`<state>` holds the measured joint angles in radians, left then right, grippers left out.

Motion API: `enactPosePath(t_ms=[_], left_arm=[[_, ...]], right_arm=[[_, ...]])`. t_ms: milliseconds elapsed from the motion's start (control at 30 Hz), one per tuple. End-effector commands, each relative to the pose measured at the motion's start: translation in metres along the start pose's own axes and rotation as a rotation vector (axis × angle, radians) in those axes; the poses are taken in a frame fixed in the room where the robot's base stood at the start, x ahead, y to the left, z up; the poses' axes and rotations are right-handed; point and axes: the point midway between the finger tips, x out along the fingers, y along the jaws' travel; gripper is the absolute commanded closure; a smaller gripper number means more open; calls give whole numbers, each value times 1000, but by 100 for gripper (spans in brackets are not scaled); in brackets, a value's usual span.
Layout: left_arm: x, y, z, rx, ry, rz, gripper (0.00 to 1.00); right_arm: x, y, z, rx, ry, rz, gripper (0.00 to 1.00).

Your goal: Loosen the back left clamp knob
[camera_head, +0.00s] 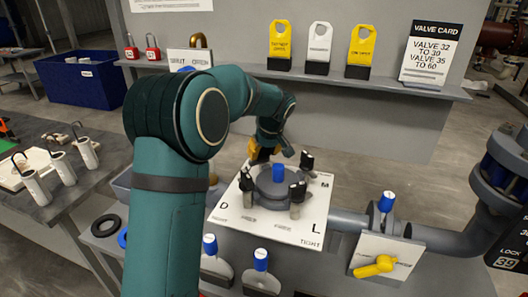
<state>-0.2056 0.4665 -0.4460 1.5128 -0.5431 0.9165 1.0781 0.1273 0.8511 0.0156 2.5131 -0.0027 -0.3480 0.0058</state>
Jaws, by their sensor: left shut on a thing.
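The filter press (270,190) is a round grey housing with a blue-topped post (278,172) in its middle, on a white plate lettered D, L and TIGHT. Black clamp knobs stand around it: back right (307,161), front right (297,191) and front left (247,183). My left gripper (266,153) reaches in from behind my teal arm and is shut at the back left clamp knob, which it mostly hides. An orange-yellow part shows at the gripper's left side. My right gripper is not in view.
A grey shelf (420,90) behind bears yellow and white tags, padlocks and a valve card (431,52). A pipe with a yellow-handled valve (375,266) runs right. Blue-topped valves (261,260) stand in front. A table at left holds several white locks (60,165).

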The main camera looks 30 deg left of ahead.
Motion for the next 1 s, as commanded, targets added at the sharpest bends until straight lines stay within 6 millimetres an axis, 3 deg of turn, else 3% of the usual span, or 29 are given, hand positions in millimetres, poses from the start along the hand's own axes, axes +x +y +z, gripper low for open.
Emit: enactPosePath(t_ms=[233,267,300,333,733,1000], left_arm=[[0,0,0,2,1,1,88],[0,0,0,2,1,1,39],[0,0,0,2,1,0,25],[0,0,0,2,1,0,20],[-6,0,0,0,1,1,20],[-54,1,0,1,2,4,20]], right_arm=[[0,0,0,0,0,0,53],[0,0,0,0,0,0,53],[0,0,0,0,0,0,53],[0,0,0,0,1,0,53],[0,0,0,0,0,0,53],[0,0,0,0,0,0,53]])
